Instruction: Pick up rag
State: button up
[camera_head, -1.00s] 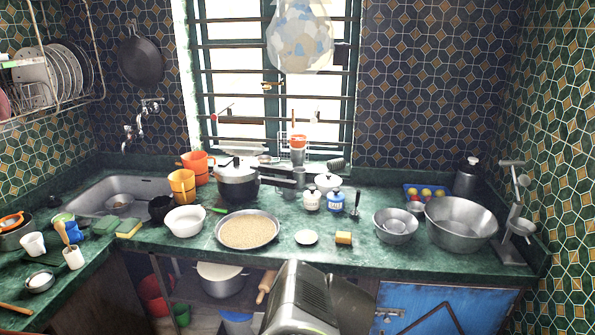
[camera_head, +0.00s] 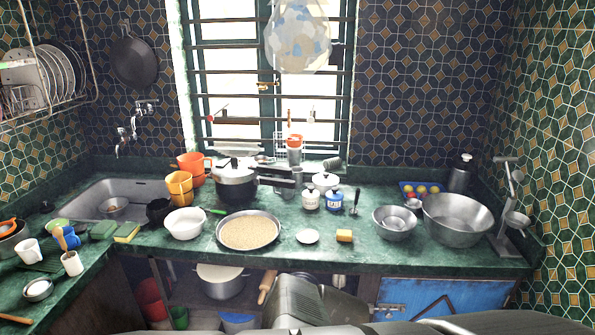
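I cannot make out the rag for certain. A flat, dark green striped item (camera_head: 38,264) lies on the left arm of the counter, beside the white mugs; it may be a folded cloth, but it is too small to tell. Grey links of my own arm show at the bottom centre, in front of the lower shelf. The fingers of my gripper are not in view, so its hold cannot be seen.
The green counter (camera_head: 285,228) is crowded. The sink (camera_head: 95,198) is at the left. A blue cabinet door (camera_head: 440,297) is below right.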

aim_at(344, 236)
jog(key=i+l+u, duration=0.2)
jog(key=i+l, duration=0.2)
jog(key=i, duration=0.2)
jog(key=i+l+u, duration=0.15)
jog(key=i+l, duration=0.4)
